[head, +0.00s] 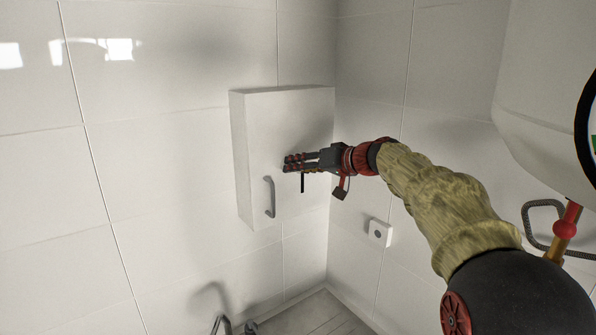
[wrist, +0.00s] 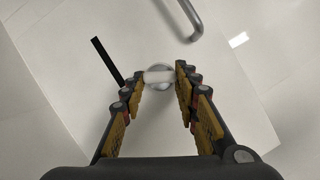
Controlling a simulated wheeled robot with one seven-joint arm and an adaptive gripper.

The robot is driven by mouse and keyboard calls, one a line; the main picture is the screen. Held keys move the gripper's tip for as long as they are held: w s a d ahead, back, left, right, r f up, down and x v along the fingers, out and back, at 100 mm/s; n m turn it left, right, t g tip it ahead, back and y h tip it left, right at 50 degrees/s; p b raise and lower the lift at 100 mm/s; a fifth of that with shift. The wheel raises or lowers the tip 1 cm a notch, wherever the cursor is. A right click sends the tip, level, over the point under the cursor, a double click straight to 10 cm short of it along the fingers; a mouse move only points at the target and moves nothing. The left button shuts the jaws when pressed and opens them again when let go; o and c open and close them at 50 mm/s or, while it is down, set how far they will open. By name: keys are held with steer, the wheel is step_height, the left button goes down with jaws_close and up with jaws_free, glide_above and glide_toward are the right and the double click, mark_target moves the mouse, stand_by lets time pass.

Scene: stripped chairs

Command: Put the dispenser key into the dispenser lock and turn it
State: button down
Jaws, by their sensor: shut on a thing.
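The dispenser is a white box (head: 262,125) on the tiled wall in the head view; its pale front (wrist: 75,100) fills much of the wrist view. My gripper (head: 287,163) is at the dispenser's front, above and right of its handle. In the wrist view my gripper (wrist: 159,80) is shut on a small pale piece, which looks like the dispenser key (wrist: 158,76). A round grey disc, seemingly the dispenser lock (wrist: 160,88), lies directly behind the key. The key's shaft is hidden, so I cannot tell whether it is in the lock.
A grey bar handle (head: 269,197) is on the dispenser's front and shows in the wrist view (wrist: 193,20). A thin black bar (head: 303,184) is beside my fingers. A small white wall box (head: 380,233) is lower right. The wall left of the dispenser is clear.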

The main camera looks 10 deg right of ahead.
steer(key=shift+f, duration=0.1)
steer(key=shift+d+f+m+y+b, duration=0.1)
steer(key=shift+m+y+b, duration=1)
steer(key=shift+m, duration=1.1)
steer(key=shift+y, duration=0.4)
steer(key=shift+w+f+m+y, duration=0.1)
steer(key=shift+f+m+y, duration=0.15)
steer(key=shift+m, duration=0.55)
steer(key=c, duration=1.3)
jaws_free()
steer(key=shift+r, duration=0.2)
steer(key=shift+o, duration=1.1)
